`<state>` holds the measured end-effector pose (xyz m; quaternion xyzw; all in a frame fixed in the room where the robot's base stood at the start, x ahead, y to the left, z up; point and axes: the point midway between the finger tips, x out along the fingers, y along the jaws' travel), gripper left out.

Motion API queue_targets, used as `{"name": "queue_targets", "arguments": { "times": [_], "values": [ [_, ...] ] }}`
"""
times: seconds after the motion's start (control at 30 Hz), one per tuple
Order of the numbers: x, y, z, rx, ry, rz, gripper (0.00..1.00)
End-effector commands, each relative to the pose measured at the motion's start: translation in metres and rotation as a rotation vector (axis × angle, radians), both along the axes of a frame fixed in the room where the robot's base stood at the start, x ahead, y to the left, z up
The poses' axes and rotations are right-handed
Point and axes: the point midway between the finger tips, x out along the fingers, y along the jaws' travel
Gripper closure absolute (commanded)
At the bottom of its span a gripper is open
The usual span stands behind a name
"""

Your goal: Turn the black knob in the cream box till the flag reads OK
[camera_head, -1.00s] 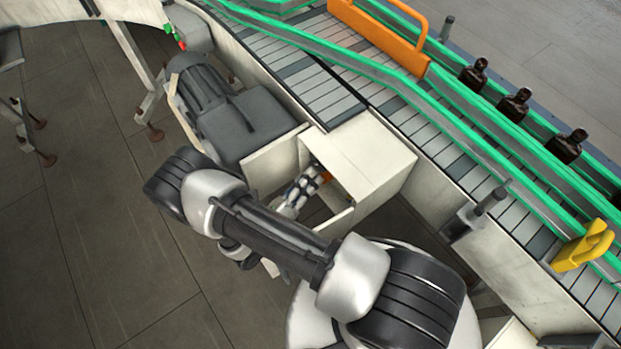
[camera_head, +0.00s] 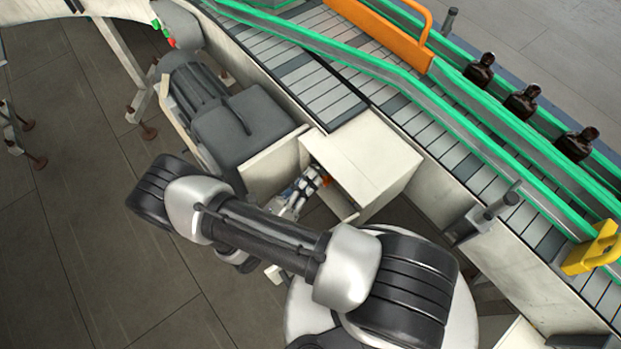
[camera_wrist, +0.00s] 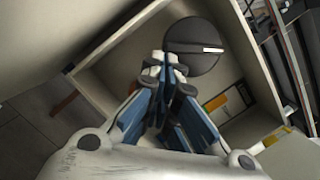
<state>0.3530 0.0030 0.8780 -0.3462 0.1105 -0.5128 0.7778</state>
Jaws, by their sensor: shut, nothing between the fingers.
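The cream box (camera_head: 378,158) stands open at the side of the conveyor, and my gripper (camera_head: 316,177) reaches into its opening. In the wrist view, the black knob (camera_wrist: 195,42) is a round disc inside the box, with a white mark pointing right. My gripper (camera_wrist: 166,66) is shut and empty, its fingertips overlapping the knob's lower left edge. I cannot tell whether they touch it. I cannot read any flag. My fingers hide part of the box's inside.
The box's open door (camera_head: 272,166) stands to the left of the opening. A grey motor (camera_head: 235,125) is beyond it. The conveyor (camera_head: 430,140) with green rails runs behind, with several amber bottles (camera_head: 522,102). Open floor (camera_head: 75,230) lies to the left.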

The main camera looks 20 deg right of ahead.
Motion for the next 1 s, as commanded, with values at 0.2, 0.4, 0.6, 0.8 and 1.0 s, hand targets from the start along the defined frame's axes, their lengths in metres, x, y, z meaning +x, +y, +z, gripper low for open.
{"name": "queue_targets", "arguments": {
  "times": [0.2, 0.4, 0.6, 0.8, 1.0],
  "values": [
    [0.002, 0.001, -0.001, 0.014, -0.046, 0.0, 1.0],
    [0.006, 0.002, -0.001, 0.028, -0.084, 0.0, 1.0],
    [0.01, 0.003, 0.0, 0.028, -0.086, 0.0, 1.0],
    [0.013, 0.004, 0.001, 0.027, -0.087, 0.001, 1.0],
    [0.015, 0.005, 0.002, 0.027, -0.087, 0.001, 1.0]
  ]
}}
